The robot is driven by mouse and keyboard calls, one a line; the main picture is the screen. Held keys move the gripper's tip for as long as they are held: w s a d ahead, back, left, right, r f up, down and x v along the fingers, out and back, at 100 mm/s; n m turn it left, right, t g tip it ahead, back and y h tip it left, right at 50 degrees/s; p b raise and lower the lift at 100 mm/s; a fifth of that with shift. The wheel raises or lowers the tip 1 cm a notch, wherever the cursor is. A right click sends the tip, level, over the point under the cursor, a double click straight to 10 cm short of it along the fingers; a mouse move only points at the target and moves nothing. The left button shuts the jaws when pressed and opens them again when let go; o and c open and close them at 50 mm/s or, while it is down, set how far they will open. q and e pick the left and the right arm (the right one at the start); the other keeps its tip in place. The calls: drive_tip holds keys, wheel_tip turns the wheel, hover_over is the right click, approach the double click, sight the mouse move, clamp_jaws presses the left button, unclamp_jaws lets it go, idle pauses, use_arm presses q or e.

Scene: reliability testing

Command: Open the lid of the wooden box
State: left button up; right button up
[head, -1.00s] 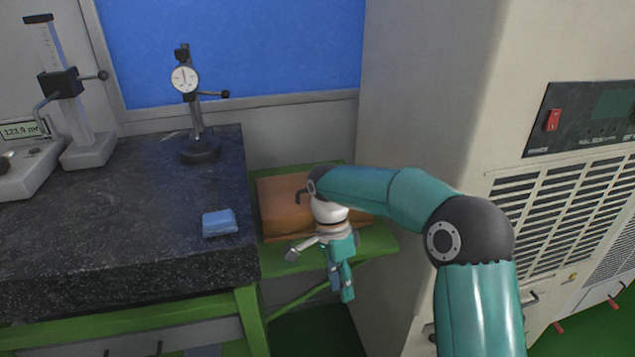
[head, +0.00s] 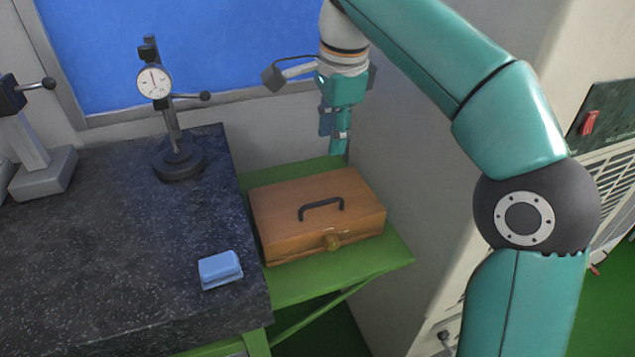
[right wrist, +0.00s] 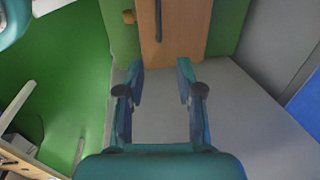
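The wooden box (head: 285,226) sits on a green shelf with its lid down. The lid carries a dark handle (head: 320,206), and a round brass-coloured knob (head: 332,242) is on the front. My right gripper (head: 335,146) is above and behind the box's far right part, pointing down and touching nothing visible. In the right wrist view its fingers (right wrist: 160,90) are spread apart and empty, with part of the box (right wrist: 178,30) beyond them at the top. My left gripper is in no view.
The green shelf (head: 390,250) has bare room in front of the box. A dark stone table (head: 110,260) to the left holds a blue block (head: 220,269) and a dial gauge stand (head: 178,160). A tall beige cabinet (head: 430,170) stands right of the box.

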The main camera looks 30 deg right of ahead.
drive_tip(key=b, duration=0.3)
approach(325, 203)
drive_tip(key=f, duration=0.2)
drive_tip(key=w+f, duration=0.1)
drive_tip(key=f, duration=0.2)
drive_tip(key=w+f, duration=0.1)
drive_tip(key=f, duration=0.2)
drive_tip(key=shift+d, duration=0.15)
drive_tip(key=shift+r, duration=0.1)
clamp_jaws()
